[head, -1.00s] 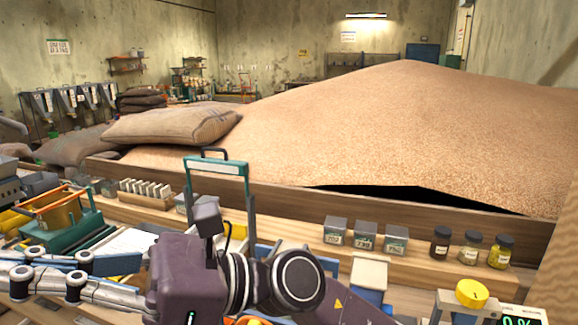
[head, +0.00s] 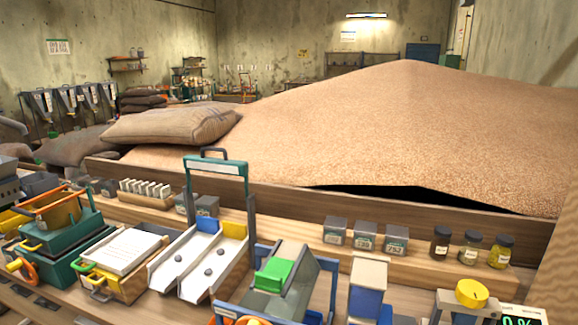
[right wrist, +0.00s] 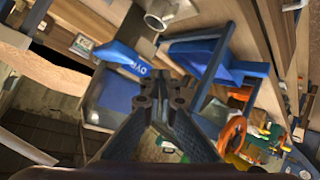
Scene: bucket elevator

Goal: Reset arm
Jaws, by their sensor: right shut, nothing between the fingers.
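My right gripper (right wrist: 164,92) shows in the right wrist view, its two dark fingers meeting at the tips with nothing between them. Blue and grey machine parts (right wrist: 205,68) and an orange ring (right wrist: 232,135) lie beyond the fingers. I cannot tell whether the fingers touch any of them. Neither arm nor gripper shows in the head view. My left gripper is in no current view.
In the head view, a workbench carries a white two-channel chute (head: 193,265), a green block (head: 274,274) on a tilted tray, a green box (head: 60,250), grey tins (head: 365,236) and jars (head: 470,248). A grain heap (head: 400,130) and sacks (head: 170,124) lie behind.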

